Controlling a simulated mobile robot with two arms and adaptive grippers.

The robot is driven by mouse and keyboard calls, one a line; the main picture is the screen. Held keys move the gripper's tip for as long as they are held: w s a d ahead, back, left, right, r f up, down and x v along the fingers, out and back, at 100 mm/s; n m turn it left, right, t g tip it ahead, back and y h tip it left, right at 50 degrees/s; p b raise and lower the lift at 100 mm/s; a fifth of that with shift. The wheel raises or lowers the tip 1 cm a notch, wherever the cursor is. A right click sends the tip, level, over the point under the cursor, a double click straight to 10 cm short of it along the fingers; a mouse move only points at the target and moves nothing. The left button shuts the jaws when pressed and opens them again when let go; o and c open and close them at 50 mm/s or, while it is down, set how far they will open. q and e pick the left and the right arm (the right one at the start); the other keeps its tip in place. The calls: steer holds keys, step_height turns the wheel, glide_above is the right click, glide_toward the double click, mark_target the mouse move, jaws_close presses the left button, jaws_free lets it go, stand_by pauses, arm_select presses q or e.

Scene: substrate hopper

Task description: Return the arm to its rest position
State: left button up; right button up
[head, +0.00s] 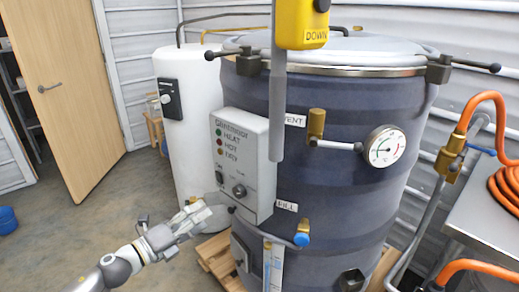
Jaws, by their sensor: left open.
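My left arm comes in from the lower left of the head view. Its gripper (203,214) is open and empty, close to the lower left side of the grey control box (243,165). I cannot tell whether a finger touches the box. The box has several indicator lights, a small switch and a dark knob (239,191). It sits at the front of a large dark blue vessel (340,190) with a clamped lid. My right gripper is not in view.
A yellow pendant (303,24) marked DOWN hangs in front of the vessel. A gauge (384,146), a brass vent valve (316,124) and a blue-capped fill valve (301,239) stick out from it. A white tank (190,110) stands behind left. Floor at left (75,225) is mostly clear.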

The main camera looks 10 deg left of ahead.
arm_select(q)
steer(key=a+f+n+y+p, duration=0.1)
steer(key=a+f+n+y, duration=0.5)
steer(key=f, duration=0.5)
steer(key=s+a+f+n+g+y+p, duration=0.15)
steer(key=s+f+n, duration=0.3)
steer(key=f, duration=0.45)
steer(key=s+a+f+n+g+y, duration=0.15)
steer(key=s+f+n, duration=0.3)
steer(key=f, duration=0.45)
steer(key=s+f+n+g+y, duration=0.1)
steer(key=s+f+n+g, duration=0.15)
steer(key=s+f, duration=0.45)
steer(key=s+d+f+n+g, duration=0.3)
steer(key=s+f, duration=0.3)
steer(key=s, duration=0.5)
steer(key=s+d+f+n+g+p, duration=0.1)
steer(key=s+d+f, duration=0.4)
steer(key=s, duration=0.6)
steer(key=s+d+f+n+g, duration=0.4)
steer(key=s+f+n, duration=0.1)
steer(key=s+f, duration=0.4)
steer(key=s, duration=0.2)
steer(key=shift+s+f+n+g+p, duration=0.15)
steer(key=shift+s+n+g+p, duration=0.2)
steer(key=shift+s, duration=0.05)
steer(key=shift+d, duration=0.1)
steer(key=shift+c, duration=0.2)
